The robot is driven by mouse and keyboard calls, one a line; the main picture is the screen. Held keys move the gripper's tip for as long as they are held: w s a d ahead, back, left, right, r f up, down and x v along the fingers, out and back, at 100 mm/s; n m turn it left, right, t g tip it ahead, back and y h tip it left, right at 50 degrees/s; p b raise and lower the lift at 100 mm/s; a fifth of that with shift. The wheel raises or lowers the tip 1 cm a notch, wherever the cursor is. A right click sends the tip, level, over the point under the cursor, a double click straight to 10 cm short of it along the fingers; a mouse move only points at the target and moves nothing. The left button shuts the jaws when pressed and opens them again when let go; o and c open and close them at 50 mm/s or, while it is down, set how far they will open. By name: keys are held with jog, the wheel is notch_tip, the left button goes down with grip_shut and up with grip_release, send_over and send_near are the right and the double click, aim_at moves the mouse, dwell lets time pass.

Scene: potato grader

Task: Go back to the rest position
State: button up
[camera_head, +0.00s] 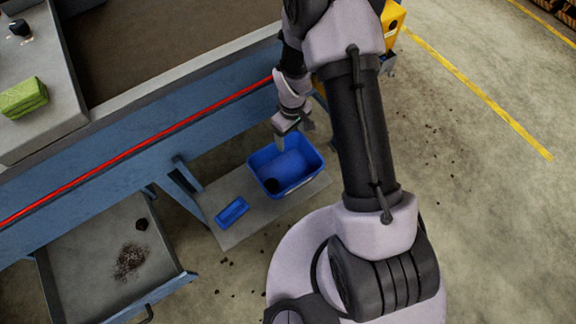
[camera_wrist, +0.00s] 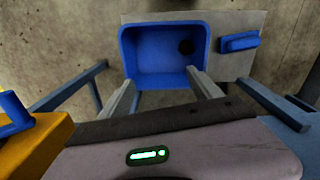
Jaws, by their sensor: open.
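The bin holds one dark round lump (camera_head: 271,186), which also shows in the wrist view (camera_wrist: 186,46). Part of the bin's rim is hidden behind the gripper in the head view.
A small blue object (camera_head: 232,212) lies beside the bin on a grey shelf (camera_head: 228,238). The blue grader frame (camera_head: 130,150) with a red line runs along the left. A grey tray (camera_head: 85,285) holds dirt and a dark lump. A green sponge (camera_head: 23,96) lies upper left.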

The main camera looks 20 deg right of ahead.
jog(key=s+a+r+m+t+b, duration=0.1)
jog(key=s+r+m, duration=0.15)
jog(key=r, duration=0.85)
jog(key=s+r+m+t, duration=0.1)
jog(key=r+m+t, duration=0.15)
jog(key=r, duration=0.95)
jog(key=s+a+r+m+t+y, duration=0.1)
jog(key=s+r+m, duration=0.1)
jog(key=s+r, duration=0.3)
jog(key=s+a+r+m+t+y+b, duration=0.1)
jog(key=s+a+r+m, duration=0.1)
jog(key=s+r, duration=0.4)
jog(key=s+m, duration=0.1)
jog(key=s, duration=0.3)
jog(key=shift+s, duration=0.25)
